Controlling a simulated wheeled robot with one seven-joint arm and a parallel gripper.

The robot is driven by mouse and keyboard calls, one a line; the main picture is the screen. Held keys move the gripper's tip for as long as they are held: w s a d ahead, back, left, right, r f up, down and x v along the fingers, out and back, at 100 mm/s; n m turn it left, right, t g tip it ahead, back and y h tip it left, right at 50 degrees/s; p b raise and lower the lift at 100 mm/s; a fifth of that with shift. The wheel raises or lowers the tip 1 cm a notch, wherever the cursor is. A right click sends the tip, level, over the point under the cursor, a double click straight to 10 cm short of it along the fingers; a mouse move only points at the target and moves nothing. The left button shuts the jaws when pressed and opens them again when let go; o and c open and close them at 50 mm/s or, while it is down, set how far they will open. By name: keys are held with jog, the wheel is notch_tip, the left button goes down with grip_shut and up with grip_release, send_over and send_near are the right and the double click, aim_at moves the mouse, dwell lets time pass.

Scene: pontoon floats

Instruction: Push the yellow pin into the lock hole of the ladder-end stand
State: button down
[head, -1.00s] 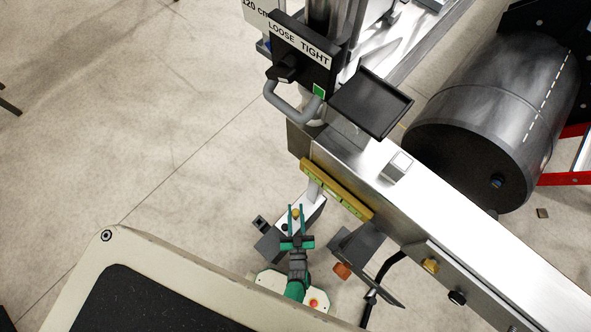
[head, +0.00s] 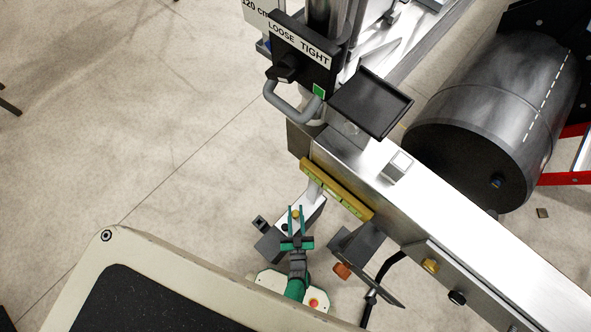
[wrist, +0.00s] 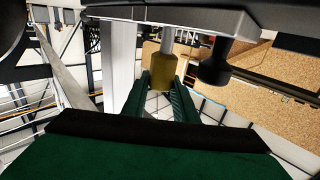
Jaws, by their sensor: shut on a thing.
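The yellow pin (wrist: 162,72) shows in the wrist view as a yellow knob with a metal shaft rising from it toward a dark bar. It also shows small in the head view (head: 296,213), against the pale metal stand (head: 312,210). My gripper (wrist: 160,88), with green fingers, is shut on the pin's knob, one finger on each side. In the head view my gripper (head: 297,212) reaches the stand from below in the picture. The lock hole is hidden, and how deep the shaft sits cannot be told.
A long metal beam (head: 450,230) with a yellow level strip (head: 338,190) runs beside the stand. A dark knob (wrist: 215,66) hangs close right of the pin. A black bracket with an orange knob (head: 342,270) is right of my gripper. Open floor (head: 150,130) lies left.

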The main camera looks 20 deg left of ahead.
jog(key=shift+f, duration=0.7)
jog(key=c, duration=1.3)
grip_release()
jog(key=shift+c, duration=0.2)
jog(key=v, duration=1)
jog(key=shift+s+d, duration=0.2)
jog(key=shift+s, duration=0.1)
jog(key=shift+r, duration=0.1)
